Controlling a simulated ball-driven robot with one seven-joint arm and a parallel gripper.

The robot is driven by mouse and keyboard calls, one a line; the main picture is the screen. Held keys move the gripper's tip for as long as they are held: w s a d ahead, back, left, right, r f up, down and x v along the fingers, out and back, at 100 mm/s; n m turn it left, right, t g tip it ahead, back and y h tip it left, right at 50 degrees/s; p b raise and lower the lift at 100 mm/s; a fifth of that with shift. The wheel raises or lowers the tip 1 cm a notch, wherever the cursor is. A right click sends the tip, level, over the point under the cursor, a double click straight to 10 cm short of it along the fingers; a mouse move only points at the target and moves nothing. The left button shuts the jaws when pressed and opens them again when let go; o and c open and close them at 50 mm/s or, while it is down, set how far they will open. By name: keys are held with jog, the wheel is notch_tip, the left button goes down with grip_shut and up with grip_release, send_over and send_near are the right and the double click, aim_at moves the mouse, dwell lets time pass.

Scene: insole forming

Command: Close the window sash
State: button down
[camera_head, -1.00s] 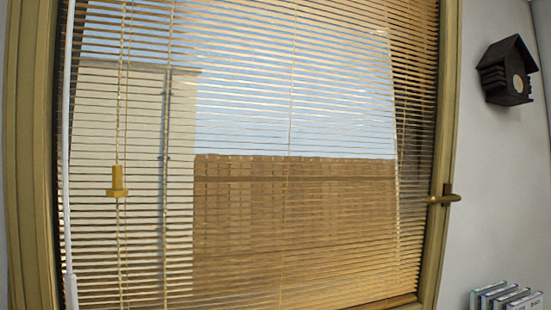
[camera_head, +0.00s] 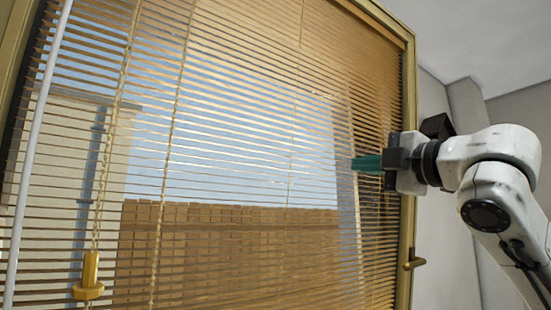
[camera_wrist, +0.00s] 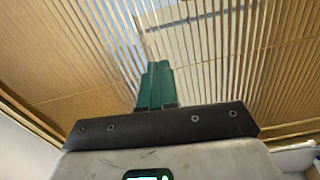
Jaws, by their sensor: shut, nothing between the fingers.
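The window sash (camera_head: 408,150) has a tan frame and fills most of the head view, with wooden slatted blinds (camera_head: 240,110) across it. I cannot tell whether the fingertips touch the blinds.
A yellow cord pull (camera_head: 89,277) and a white rod (camera_head: 35,160) hang at the left of the blinds. The wall right of the handle is clear.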

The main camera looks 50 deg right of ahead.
jog(key=a+r+n, duration=0.1)
jog(key=a+r, duration=0.1)
jog(key=p, duration=0.6)
send_near(297, 159)
jog(key=x, duration=0.6)
jog(key=shift+w+d+r, duration=0.15)
jog(key=shift+w+d, duration=0.1)
jog(key=shift+w, duration=0.15)
